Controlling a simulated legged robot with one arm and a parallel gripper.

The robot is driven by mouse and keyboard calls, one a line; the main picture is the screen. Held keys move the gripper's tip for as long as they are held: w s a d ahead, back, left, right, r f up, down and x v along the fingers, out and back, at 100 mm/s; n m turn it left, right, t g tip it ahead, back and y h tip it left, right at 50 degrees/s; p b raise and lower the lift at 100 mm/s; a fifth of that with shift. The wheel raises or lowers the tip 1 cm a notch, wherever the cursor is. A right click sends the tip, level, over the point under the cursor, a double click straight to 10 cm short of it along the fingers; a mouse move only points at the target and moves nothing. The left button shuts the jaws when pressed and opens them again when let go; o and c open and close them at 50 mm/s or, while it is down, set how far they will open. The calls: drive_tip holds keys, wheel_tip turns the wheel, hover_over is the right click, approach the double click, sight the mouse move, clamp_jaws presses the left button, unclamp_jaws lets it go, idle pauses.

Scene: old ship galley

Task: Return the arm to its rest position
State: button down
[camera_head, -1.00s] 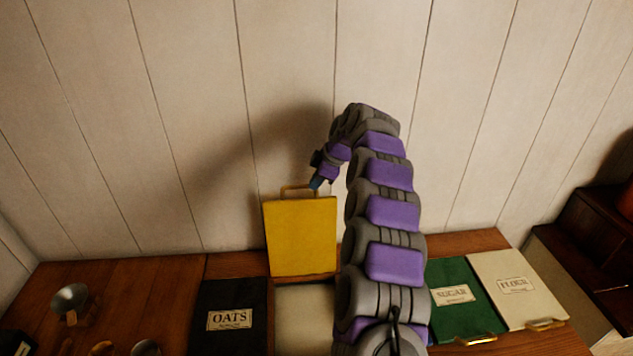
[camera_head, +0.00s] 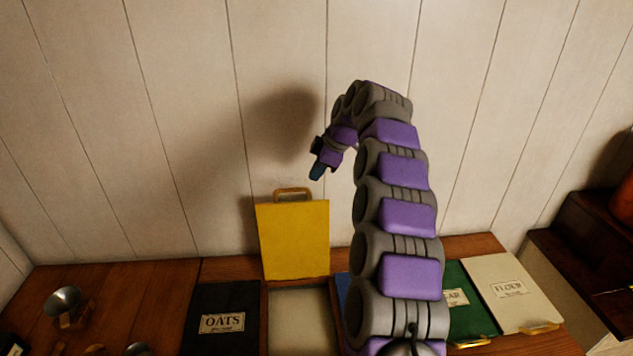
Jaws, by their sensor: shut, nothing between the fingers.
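My gripper (camera_head: 317,174) is shut and empty at the end of my purple and grey arm. It hangs in the air above and right of the brass handle of a yellow lid (camera_head: 293,240), apart from it. The arm rises from the bottom right of the picture, curves over at the top and points down to the left. The yellow lid stands upright against the plank wall, behind an open pale compartment (camera_head: 300,318).
The black OATS lid (camera_head: 221,318) is left of the open compartment. The green lid (camera_head: 470,308), partly hidden by my arm, and the cream FLOUR lid (camera_head: 512,290) are at right. A metal scoop (camera_head: 63,301) is at far left. A dark wooden box (camera_head: 590,235) stands at far right.

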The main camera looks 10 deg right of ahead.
drive_tip(key=s+a+r+m+g+b, duration=0.1)
drive_tip(key=s+m, duration=0.2)
drive_tip(key=s, duration=0.7)
drive_tip(key=s+a+r+m+g+b, duration=0.1)
drive_tip(key=s+a+m+b, duration=0.15)
drive_tip(key=s, duration=0.75)
drive_tip(key=s+d+f+m+g+h+b, duration=0.1)
drive_tip(key=s+d+f+m, duration=0.2)
drive_tip(key=s, duration=0.8)
drive_tip(key=s+d+f+m+g+h, duration=0.1)
drive_tip(key=s+d+f+m+h, duration=0.1)
drive_tip(key=s+f, duration=0.5)
drive_tip(key=s+d+f+m+h+b, duration=0.1)
drive_tip(key=s+d+f+m, duration=0.3)
drive_tip(key=s, duration=1.2)
drive_tip(key=shift+s+d+f+m+g+b, duration=0.15)
drive_tip(key=shift+s+f+m+g+b, duration=0.25)
drive_tip(key=shift+f+m, duration=0.45)
drive_tip(key=shift+w+a, duration=0.1)
drive_tip(key=shift+a, duration=0.25)
